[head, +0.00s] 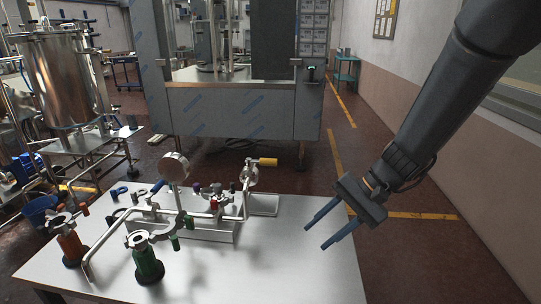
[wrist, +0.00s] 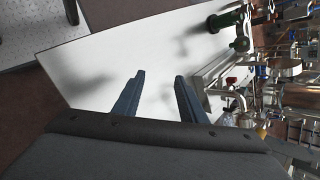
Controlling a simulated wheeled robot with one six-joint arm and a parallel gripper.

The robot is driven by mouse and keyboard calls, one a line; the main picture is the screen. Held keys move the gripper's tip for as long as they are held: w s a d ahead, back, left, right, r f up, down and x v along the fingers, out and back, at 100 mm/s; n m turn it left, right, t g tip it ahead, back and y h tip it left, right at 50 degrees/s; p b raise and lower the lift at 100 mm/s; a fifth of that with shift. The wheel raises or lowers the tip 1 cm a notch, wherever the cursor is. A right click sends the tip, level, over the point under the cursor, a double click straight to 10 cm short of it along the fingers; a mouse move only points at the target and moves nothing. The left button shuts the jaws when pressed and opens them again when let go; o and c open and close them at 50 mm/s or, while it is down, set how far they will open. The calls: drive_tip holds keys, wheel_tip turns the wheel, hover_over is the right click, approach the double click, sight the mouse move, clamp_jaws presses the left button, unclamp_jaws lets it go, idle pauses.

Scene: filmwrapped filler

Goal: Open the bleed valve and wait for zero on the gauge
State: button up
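A round metal gauge (head: 174,167) stands on a pipe assembly (head: 200,215) on the white table; I cannot read its dial. A small red knob (head: 197,187) and a dark red knob (head: 215,188) sit on the assembly. A yellow-handled valve (head: 266,162) is at its far end and a green handle (head: 189,221) at its near side. I cannot tell which of these is the bleed valve. My gripper (head: 314,237) is open and empty, above the table's right side, apart from the assembly. Its open fingers (wrist: 160,75) also show in the wrist view.
An orange-bodied fitting (head: 71,248) and a green-bodied fitting (head: 147,262) stand at the table's left. Blue clamps (head: 118,192) lie behind them. The table's right part (head: 310,275) is bare. A large grey machine (head: 235,105) stands behind, a steel tank (head: 62,80) at left.

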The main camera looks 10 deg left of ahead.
drive_tip(key=w+a+r+m+t+y+p, duration=0.2)
drive_tip(key=w+a+r+y, duration=0.15)
drive_tip(key=w+a, duration=0.4)
drive_tip(key=m+t+y+p, duration=0.2)
drive_tip(key=m+t+y, duration=0.1)
drive_tip(key=y, duration=0.1)
approach(279, 162)
drive_tip(key=x, duration=0.5)
drive_tip(key=shift+s+a, duration=0.15)
drive_tip(key=shift+s, duration=0.05)
drive_tip(key=shift+t, duration=0.3)
drive_tip(key=p+x, duration=0.2)
drive_tip(key=x, duration=0.5)
drive_tip(key=shift+w+a+f, duration=0.15)
drive_tip(key=shift+c, duration=0.3)
clamp_jaws()
